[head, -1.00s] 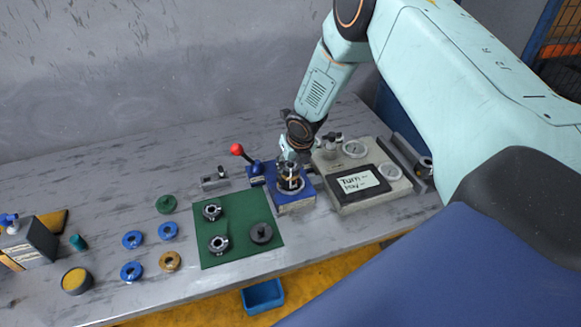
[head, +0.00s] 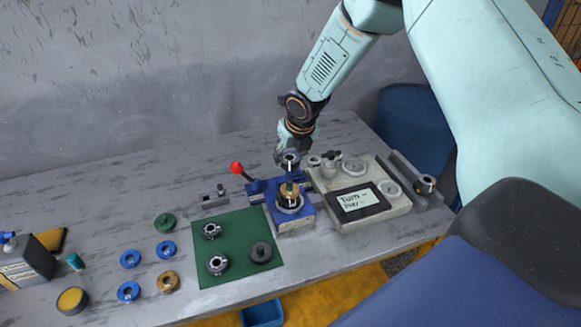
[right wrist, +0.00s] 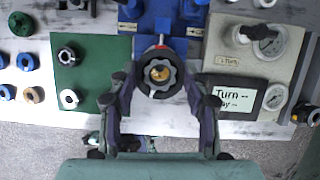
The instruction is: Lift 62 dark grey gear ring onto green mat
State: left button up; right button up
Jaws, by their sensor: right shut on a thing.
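My right gripper (head: 290,157) is shut on a dark grey gear ring (head: 289,163) and holds it above the blue fixture (head: 294,222). In the right wrist view the gear ring (right wrist: 158,88) sits between the fingertips, with a brass-coloured part showing through its bore. A brass-coloured piece (head: 289,193) stands in the fixture below. The green mat (head: 228,273) lies left of the fixture and carries two silver-and-dark rings (head: 217,265) and a dark grey disc (head: 261,252). My left gripper is not in view.
A red-knobbed lever (head: 237,168) rises behind the fixture's left side. A pale gauge panel (head: 390,207) stands to its right. Several blue rings (head: 129,291), a green ring (head: 164,222) and a brass ring (head: 168,281) lie left of the mat. The mat's upper right part is bare.

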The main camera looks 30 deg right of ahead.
jog(key=shift+r, duration=0.4)
jog(key=shift+r, duration=0.15)
jog(key=shift+r+p, duration=0.7)
jog(key=shift+p, duration=0.45)
jog(key=shift+f, duration=0.1)
